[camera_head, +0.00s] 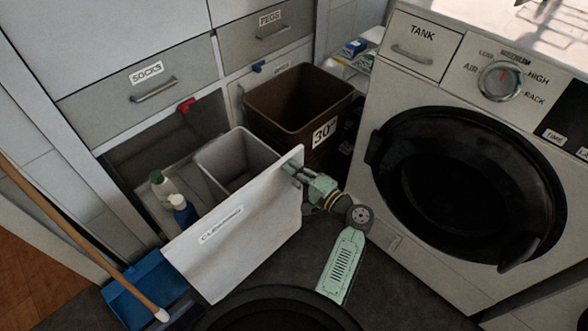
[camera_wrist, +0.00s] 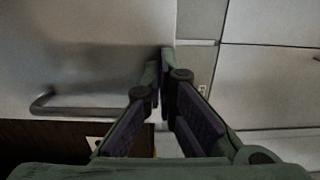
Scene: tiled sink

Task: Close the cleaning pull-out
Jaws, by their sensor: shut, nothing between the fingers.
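The cleaning pull-out (camera_head: 235,245) is open in the head view. Its white labelled front stands well out from the cabinet. Behind the front are a grey bin (camera_head: 235,160) and two bottles, one green-capped (camera_head: 162,186) and one blue (camera_head: 183,211). My gripper (camera_head: 288,167) is at the upper right corner of the front, overlapping its outer face; I cannot tell whether it touches. In the wrist view my gripper (camera_wrist: 166,62) has its fingertips together with nothing between them. A grey panel with a bar handle (camera_wrist: 85,108) shows beyond the fingers on the left.
A brown basket marked 30 (camera_head: 300,105) stands right of the pull-out. A broom handle (camera_head: 75,235) and blue dustpan (camera_head: 145,290) are at the lower left. The socks drawer (camera_head: 145,85) above is shut.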

